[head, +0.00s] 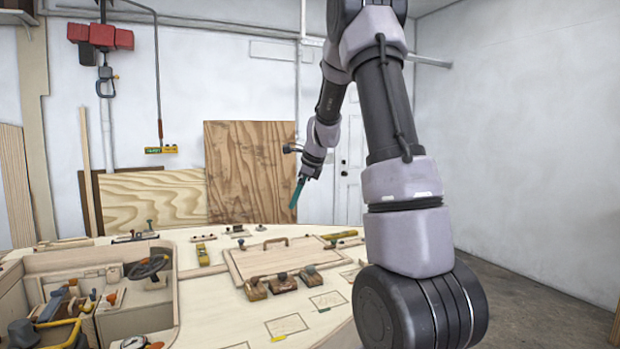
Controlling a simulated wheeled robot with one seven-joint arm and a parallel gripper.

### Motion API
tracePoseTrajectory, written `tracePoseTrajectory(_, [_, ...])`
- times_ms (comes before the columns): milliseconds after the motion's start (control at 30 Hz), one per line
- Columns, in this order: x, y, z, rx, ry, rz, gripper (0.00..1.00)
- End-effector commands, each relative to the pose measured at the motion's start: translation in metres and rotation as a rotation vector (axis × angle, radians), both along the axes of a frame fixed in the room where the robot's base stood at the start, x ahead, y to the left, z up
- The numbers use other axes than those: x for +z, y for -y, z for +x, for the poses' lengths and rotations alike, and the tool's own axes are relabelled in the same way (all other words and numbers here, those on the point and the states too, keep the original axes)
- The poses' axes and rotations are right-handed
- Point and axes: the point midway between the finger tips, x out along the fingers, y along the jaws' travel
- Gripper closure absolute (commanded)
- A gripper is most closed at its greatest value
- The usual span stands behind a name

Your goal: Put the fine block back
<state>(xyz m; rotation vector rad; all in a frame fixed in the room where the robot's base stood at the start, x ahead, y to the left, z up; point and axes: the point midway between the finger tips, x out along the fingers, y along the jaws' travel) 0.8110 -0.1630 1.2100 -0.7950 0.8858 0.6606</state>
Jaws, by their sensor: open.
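Three wooden blocks with dark knobs stand side by side on the plywood deck: a left one (255,291), a middle one (283,284) and a right one (310,278). I cannot tell which is the fine block; no labels are readable. Drawn rectangular outlines lie to their right and front: a near one (286,325) with a yellow tag at its edge, and a farther one (328,300). Both look empty. My gripper (296,193), with teal fingers, hangs well above the deck's far side, pointing down, open and apart from the blocks.
A raised hatch panel (273,259) with a handle lies behind the blocks. A cockpit recess (95,290) holding tools is at left. Plywood sheets (250,170) lean on the back wall.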

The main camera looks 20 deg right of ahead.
Motion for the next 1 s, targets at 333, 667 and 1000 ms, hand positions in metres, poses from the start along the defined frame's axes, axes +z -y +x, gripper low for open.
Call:
tracePoseTrajectory(333, [0.111, -0.071, -0.157, 0.694, 0.215, -0.353, 0.0])
tracePoseTrajectory(667, [0.126, -0.102, -0.3, 1.267, 0.356, -0.766, 0.0])
tracePoseTrajectory(1000, [0.116, -0.106, -0.343, 1.458, 0.38, -0.925, 0.0])
